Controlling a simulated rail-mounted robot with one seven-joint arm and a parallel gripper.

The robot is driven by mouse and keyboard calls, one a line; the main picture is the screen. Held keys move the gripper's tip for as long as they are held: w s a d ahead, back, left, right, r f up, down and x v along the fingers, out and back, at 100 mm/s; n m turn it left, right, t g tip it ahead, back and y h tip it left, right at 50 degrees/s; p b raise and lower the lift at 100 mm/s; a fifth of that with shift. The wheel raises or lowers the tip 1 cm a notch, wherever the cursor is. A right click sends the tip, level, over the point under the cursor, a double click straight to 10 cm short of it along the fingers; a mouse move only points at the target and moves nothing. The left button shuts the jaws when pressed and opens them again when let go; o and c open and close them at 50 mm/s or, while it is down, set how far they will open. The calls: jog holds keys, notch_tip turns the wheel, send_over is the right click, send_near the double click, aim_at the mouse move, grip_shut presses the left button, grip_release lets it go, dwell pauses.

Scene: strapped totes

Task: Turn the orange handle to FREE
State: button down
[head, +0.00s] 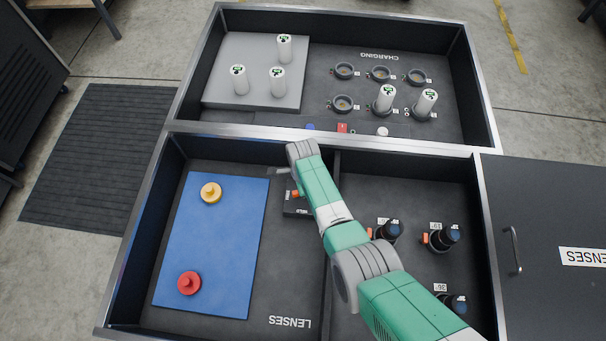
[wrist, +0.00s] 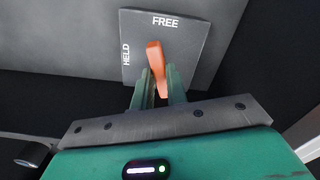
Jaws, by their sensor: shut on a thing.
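The orange handle (wrist: 156,58) sits on a dark grey plate (wrist: 205,50) marked FREE along its far edge and HELD along its left edge. In the wrist view the handle's far end points toward FREE, leaning slightly left. My gripper (wrist: 160,88) is shut on the handle's near part, one green finger on each side. In the head view the handle (head: 295,193) shows as a small orange bit. The plate (head: 297,211) there is partly covered by my arm.
A blue mat (head: 222,245) with a yellow knob piece (head: 211,192) and a red one (head: 189,283) lies left. A divider (head: 332,270) separates it from several dark lenses at right. The charging tray (head: 330,120) with white cylinders lies behind.

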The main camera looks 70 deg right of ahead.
jog(key=shift+r+m, duration=0.1)
jog(key=shift+m, duration=1.9)
jog(key=c, duration=1.4)
grip_release()
notch_tip(320, 180, up, 8)
jog(key=p, duration=0.4)
